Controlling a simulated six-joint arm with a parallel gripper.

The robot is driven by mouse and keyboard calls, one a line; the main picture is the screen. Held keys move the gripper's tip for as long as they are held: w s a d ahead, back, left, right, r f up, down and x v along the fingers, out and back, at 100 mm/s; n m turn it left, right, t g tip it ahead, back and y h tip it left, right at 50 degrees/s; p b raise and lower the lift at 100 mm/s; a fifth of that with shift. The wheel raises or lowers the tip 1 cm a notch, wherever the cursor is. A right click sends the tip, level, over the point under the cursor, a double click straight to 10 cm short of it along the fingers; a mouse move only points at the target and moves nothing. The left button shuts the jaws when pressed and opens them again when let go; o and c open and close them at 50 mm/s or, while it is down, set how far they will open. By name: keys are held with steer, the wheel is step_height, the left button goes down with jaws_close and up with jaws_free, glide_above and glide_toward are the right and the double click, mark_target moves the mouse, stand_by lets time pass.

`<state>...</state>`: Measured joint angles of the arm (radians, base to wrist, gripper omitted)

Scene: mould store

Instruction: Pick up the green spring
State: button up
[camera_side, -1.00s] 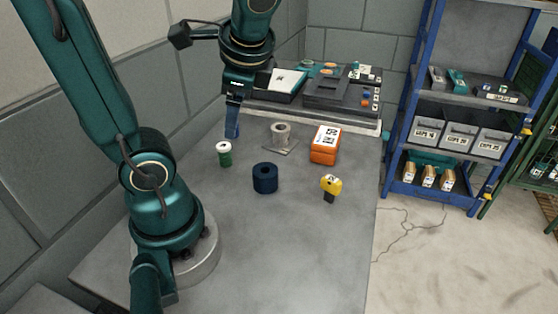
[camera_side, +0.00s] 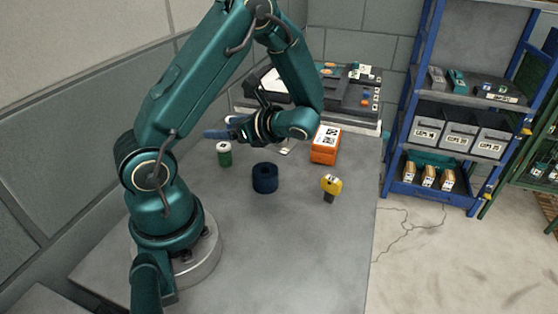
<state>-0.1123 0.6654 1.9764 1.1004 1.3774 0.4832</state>
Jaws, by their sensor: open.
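The green spring (camera_side: 225,155) stands upright on the grey table, a small green cylinder with a pale top, left of the dark blue ring. My gripper (camera_side: 208,134) is above and slightly left of the spring in the picture, its blue fingers pointing left, roughly level. It is apart from the spring and holds nothing that I can see. The fingers overlap in this view, so the gap between them is hard to make out.
A dark blue ring (camera_side: 265,178), an orange box (camera_side: 325,145) with a white label and a yellow-and-black item (camera_side: 330,188) stand on the table (camera_side: 290,245). A dark tray unit (camera_side: 345,97) is at the back. A blue shelf rack (camera_side: 410,100) stands right. The front table is clear.

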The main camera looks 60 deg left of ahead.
mark_target(223, 145)
step_height(223, 145, down, 5)
steer(key=shift+x, duration=2.55)
steer(key=shift+f, duration=0.1)
jaws_close()
